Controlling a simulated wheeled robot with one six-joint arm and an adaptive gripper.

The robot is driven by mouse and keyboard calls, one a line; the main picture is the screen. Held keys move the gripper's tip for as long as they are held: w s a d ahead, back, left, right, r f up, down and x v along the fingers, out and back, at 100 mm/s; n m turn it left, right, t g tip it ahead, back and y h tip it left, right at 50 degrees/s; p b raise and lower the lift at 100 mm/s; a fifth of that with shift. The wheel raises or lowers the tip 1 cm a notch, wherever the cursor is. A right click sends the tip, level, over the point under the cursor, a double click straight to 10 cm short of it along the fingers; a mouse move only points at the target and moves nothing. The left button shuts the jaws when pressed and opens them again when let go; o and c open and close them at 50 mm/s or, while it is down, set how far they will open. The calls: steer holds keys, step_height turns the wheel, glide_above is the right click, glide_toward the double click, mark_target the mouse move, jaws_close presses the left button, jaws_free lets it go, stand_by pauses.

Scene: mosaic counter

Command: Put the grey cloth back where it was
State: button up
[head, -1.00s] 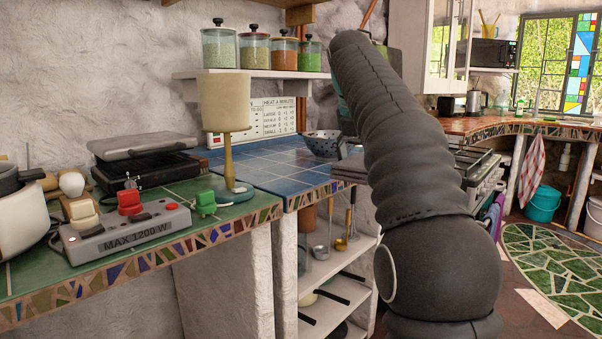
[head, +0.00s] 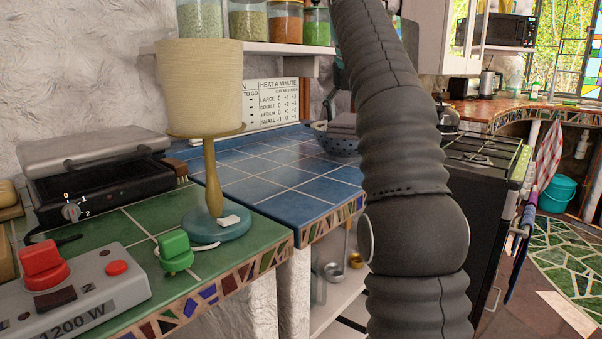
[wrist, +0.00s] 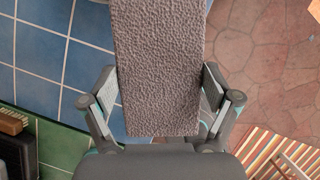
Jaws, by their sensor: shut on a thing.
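The grey cloth (wrist: 160,65) is a folded, textured strip held between the fingers of my gripper (wrist: 160,88) in the wrist view. Its far end runs out of the top of that view. Below it are the blue-tiled counter on the left and the red floor on the right, so it hangs over the counter's edge. In the head view the cloth (head: 343,123) shows as a small grey piece left of my arm, overlapping the speckled colander (head: 335,143).
The blue-tiled counter (head: 275,178) has free room in front of the colander. A lamp (head: 212,170) stands on the green-tiled counter, beside a grill (head: 95,170) and a grey switch box (head: 90,295). A dark stove (head: 480,190) is right of my arm.

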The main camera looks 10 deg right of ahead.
steer(key=b, duration=0.2)
glide_above(307, 183)
steer(key=s, duration=0.1)
steer(key=f, duration=0.6)
steer(key=shift+s+a+f, duration=0.2)
steer(key=shift+a+f, duration=0.25)
steer(key=shift+f, duration=0.05)
steer(key=shift+f+b, duration=0.9)
steer(key=shift+f, duration=0.95)
steer(key=o, duration=0.9)
steer(key=shift+f, duration=0.1)
